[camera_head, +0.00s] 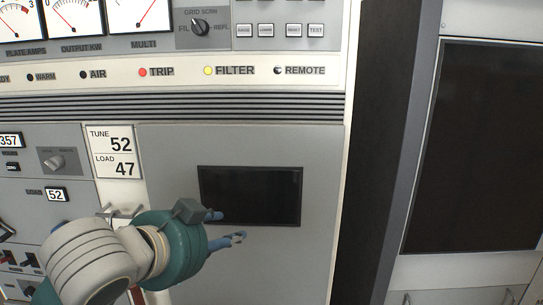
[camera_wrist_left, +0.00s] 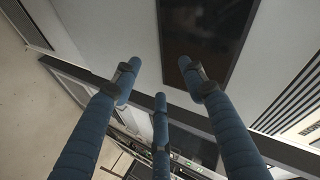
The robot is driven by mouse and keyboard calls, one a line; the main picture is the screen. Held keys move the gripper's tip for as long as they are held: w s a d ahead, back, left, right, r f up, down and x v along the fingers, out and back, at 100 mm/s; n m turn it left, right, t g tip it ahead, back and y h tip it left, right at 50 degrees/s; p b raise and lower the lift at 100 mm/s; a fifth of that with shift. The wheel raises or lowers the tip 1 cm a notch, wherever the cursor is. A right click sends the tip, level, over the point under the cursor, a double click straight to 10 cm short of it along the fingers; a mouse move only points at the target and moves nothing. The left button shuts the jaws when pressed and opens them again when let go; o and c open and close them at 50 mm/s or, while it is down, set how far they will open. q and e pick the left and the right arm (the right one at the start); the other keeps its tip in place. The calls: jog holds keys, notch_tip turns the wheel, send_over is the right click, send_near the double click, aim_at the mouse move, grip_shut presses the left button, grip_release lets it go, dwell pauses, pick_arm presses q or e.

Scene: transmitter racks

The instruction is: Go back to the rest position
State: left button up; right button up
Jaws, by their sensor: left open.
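My left gripper (camera_head: 226,226) comes in from the lower left in the head view, in front of the grey transmitter panel (camera_head: 265,143). Its blue fingers are apart with nothing between them, and they overlap the lower left part of a dark rectangular screen (camera_head: 262,192). The left wrist view shows the blue fingers (camera_wrist_left: 160,88) spread and empty, pointing toward the panel and a dark screen (camera_wrist_left: 205,40). I cannot tell the exact gap between the fingertips and the panel. My right gripper is in neither view.
Above are meters, a selector knob (camera_head: 200,27) and a row of status lamps, with TRIP (camera_head: 142,72) red and FILTER (camera_head: 208,71) yellow. A TUNE/LOAD label (camera_head: 113,152) and small controls are at the left. Another cabinet (camera_head: 483,145) stands right, beyond a dark gap.

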pick_arm(q)
notch_tip(320, 180, down, 15)
jog(key=s+a+n+g, duration=0.1)
jog(key=s+n+g, duration=0.1)
jog(key=s+n, duration=0.15)
jog(key=s+a+f+n+g+y, duration=0.25)
jog(key=s+a+f+n, duration=0.25)
jog(key=s+f, duration=0.75)
jog(key=s+a+f+n+g+y, duration=0.2)
jog(key=s+a+f+n+g, duration=0.25)
jog(key=s+f, duration=0.75)
notch_tip(320, 180, down, 28)
jog(key=s+f, duration=0.1)
jog(key=s, duration=0.1)
jog(key=s+a+f+g, duration=0.1)
jog(key=s+a+f, duration=0.2)
jog(key=s+f, duration=1.1)
jog(key=shift+s+a+f+g, duration=0.2)
jog(key=shift+s+g, duration=0.1)
jog(key=shift+s, duration=0.7)
